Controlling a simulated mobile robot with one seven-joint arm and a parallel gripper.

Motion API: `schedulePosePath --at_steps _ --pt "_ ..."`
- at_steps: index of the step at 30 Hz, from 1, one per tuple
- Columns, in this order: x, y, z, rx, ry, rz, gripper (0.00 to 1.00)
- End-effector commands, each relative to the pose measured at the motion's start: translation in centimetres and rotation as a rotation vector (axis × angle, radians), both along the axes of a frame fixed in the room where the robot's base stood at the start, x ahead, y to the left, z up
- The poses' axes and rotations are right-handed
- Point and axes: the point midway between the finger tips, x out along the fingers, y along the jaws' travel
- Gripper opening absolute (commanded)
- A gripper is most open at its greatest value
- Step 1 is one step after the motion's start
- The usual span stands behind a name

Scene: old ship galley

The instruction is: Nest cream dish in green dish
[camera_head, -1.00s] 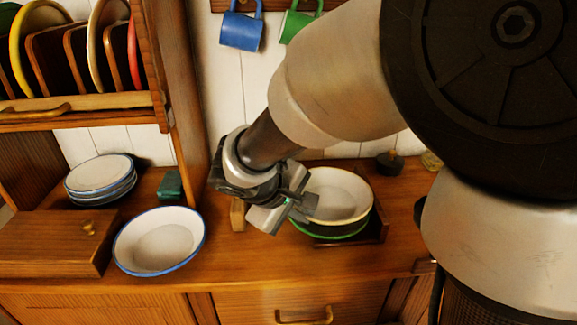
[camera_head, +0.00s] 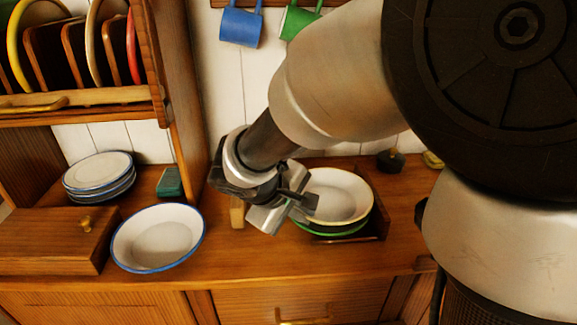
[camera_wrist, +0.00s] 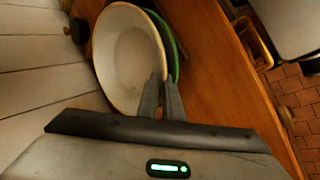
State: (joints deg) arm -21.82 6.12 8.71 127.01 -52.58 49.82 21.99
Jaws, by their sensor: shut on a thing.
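The cream dish (camera_head: 340,194) is a pale round dish held by its left rim in my gripper (camera_head: 303,204). In the wrist view the cream dish (camera_wrist: 127,60) shows my gripper's fingers (camera_wrist: 161,98) shut on its near rim. The green dish (camera_head: 334,235) lies beneath it, with only its green rim showing at the front. In the wrist view the green dish (camera_wrist: 172,50) shows as a green edge to the right of the cream dish. The cream dish is over the green one; I cannot tell whether they touch.
A blue-rimmed white bowl (camera_head: 158,238) stands on the counter to the left. Blue (camera_head: 240,27) and green (camera_head: 299,20) mugs hang above.

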Motion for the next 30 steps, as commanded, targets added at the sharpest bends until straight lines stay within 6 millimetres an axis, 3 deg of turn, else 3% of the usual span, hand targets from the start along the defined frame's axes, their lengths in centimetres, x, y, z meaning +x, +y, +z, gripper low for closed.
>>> schedulePosePath --at_steps 4,6,9,30 --pt "0.04 0.0 -0.15 0.0 -0.001 0.001 0.0" --pt "0.04 0.01 -0.07 0.0 -0.001 0.001 0.16" --pt "0.0 0.03 -0.13 0.001 -0.001 0.001 0.28" --pt "-0.12 0.05 0.02 0.001 0.003 0.0 0.28"
